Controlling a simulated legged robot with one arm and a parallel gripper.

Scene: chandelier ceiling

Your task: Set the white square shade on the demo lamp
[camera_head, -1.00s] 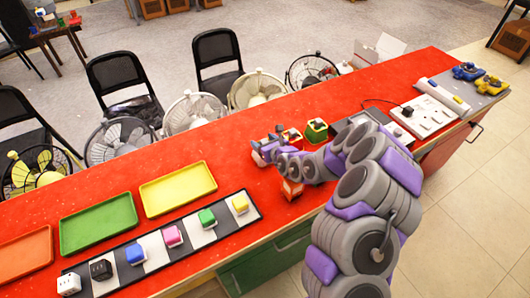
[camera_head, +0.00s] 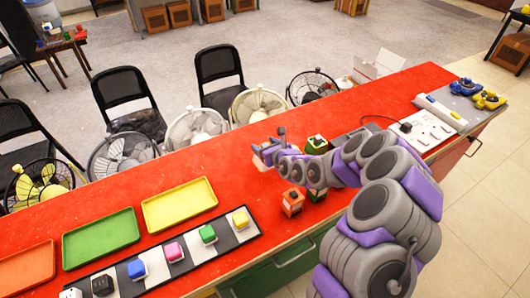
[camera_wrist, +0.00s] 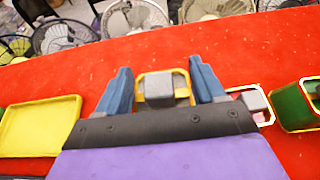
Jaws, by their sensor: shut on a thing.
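My gripper (camera_head: 270,146) is over the red counter (camera_head: 130,200), its two fingers apart on either side of a pale grey-white block (camera_wrist: 158,88) with a yellow-edged frame around it. In the wrist view, the blue-grey fingers of my gripper (camera_wrist: 162,88) flank this block. It looks like the white square shade, but the fingers and wrist hide its lower part. An orange box-like piece (camera_head: 292,204) stands on the counter beneath my forearm. A green box with a yellow rim (camera_wrist: 300,105) stands to the right. I cannot tell which piece is the demo lamp.
A striped mat (camera_head: 190,260) with several coloured blocks lies along the near edge. Yellow (camera_head: 180,205), green (camera_head: 100,237) and orange trays lie behind it. A white panel (camera_head: 425,128) is at the right. Fans and chairs stand beyond the counter.

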